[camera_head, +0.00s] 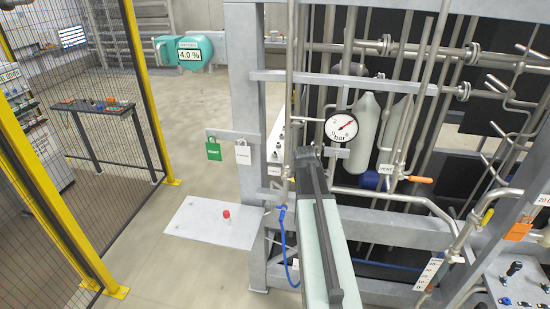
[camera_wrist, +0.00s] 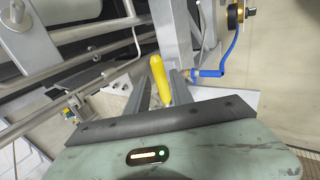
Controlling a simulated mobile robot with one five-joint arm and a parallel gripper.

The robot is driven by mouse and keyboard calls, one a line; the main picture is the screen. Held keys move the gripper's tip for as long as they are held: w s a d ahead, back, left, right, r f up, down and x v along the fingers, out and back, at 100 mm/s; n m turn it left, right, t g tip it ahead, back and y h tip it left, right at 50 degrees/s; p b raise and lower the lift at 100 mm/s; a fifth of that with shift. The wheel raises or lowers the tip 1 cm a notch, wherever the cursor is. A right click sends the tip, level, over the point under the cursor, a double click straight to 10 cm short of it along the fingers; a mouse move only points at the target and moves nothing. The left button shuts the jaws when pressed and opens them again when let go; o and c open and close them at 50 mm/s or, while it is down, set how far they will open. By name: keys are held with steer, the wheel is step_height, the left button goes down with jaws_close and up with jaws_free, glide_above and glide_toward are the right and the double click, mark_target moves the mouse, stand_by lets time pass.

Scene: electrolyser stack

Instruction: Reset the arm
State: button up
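My arm reaches up from the bottom of the head view, with a pale green link and dark grey edge. My gripper (camera_head: 306,154) is at its far end, in front of the pipe rack. In the wrist view my gripper (camera_wrist: 159,76) has two grey fingers standing apart. A yellow handle (camera_wrist: 157,75) shows between them, with gaps on both sides. I cannot tell how far beyond the fingers it lies. The handle is hidden in the head view.
A pressure gauge (camera_head: 341,128) is close right of my gripper. A blue hose (camera_head: 284,245) hangs left of my arm. Pipes and an orange-handled valve (camera_head: 420,179) fill the right.

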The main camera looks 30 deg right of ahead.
steer(key=s+a+f+m+g+y, duration=0.1)
steer(key=s+a+m, duration=0.2)
steer(key=a, duration=1)
steer(key=s+a+f+m+g+y, duration=0.2)
steer(key=s+a+m, duration=0.1)
steer(key=a, duration=0.9)
steer(key=s+a+f+m+g+y, duration=0.1)
steer(key=s+a+m, duration=0.25)
steer(key=a, duration=0.95)
step_height(320, 180, down, 23)
steer(key=s+g+b, duration=0.1)
steer(key=s+b, duration=0.2)
steer(key=b, duration=1.9)
steer(key=shift+a+r+b, duration=0.15)
steer(key=shift+a+b, duration=0.2)
